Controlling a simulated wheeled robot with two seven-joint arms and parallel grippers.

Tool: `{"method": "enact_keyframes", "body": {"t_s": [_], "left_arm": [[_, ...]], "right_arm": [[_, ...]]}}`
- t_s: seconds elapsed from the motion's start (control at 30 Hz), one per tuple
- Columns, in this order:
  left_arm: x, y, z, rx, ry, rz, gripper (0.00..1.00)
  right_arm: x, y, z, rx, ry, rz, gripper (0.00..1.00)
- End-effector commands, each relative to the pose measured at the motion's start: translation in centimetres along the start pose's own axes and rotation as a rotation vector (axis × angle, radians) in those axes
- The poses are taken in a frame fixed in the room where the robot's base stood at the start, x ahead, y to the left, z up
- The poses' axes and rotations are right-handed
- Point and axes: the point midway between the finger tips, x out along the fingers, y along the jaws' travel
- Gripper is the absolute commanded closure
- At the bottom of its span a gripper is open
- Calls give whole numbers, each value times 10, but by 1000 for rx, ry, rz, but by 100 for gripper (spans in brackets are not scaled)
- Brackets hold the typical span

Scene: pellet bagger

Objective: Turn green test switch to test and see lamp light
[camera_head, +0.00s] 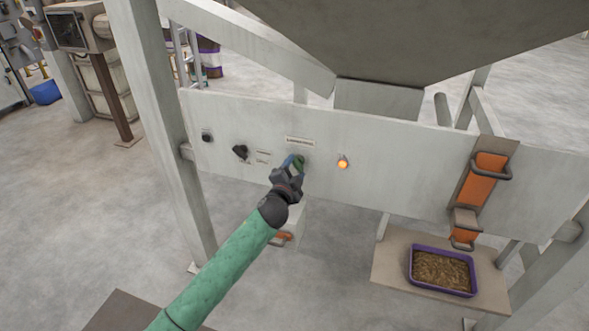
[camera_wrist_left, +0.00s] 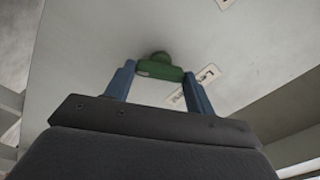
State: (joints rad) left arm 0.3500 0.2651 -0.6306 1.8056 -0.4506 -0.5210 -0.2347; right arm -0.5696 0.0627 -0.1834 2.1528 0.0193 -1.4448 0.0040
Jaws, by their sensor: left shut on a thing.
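A small lamp (camera_head: 343,162) to the right of the switch glows orange. The switch's label print is too small to read. My right gripper does not show.
Two black knobs (camera_head: 240,151) are on the panel to the left. An orange handle unit (camera_head: 483,180) is at the panel's right. Below it a purple tray (camera_head: 413,272) of brown pellets stands on a shelf. A grey hopper (camera_head: 400,35) hangs above.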

Motion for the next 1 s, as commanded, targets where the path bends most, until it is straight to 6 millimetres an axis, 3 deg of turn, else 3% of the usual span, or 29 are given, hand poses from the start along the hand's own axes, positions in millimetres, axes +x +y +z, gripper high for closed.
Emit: {"method": "enact_keyframes", "body": {"t_s": [0.4,0.43,0.5,0.53,0.83,0.97,1.0], "left_arm": [[0,0,0,8,0,0,68],[0,0,0,8,0,0,40],[0,0,0,8,0,0,26],[0,0,0,8,0,0,24],[-2,0,0,7,0,0,24],[-11,2,1,7,-1,1,24],[-16,2,2,7,-1,1,24]], "right_arm": [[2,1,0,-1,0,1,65],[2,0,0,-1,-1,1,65],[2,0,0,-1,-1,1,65],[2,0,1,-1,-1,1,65],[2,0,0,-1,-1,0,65],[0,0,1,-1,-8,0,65],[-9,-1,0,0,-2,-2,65]]}}
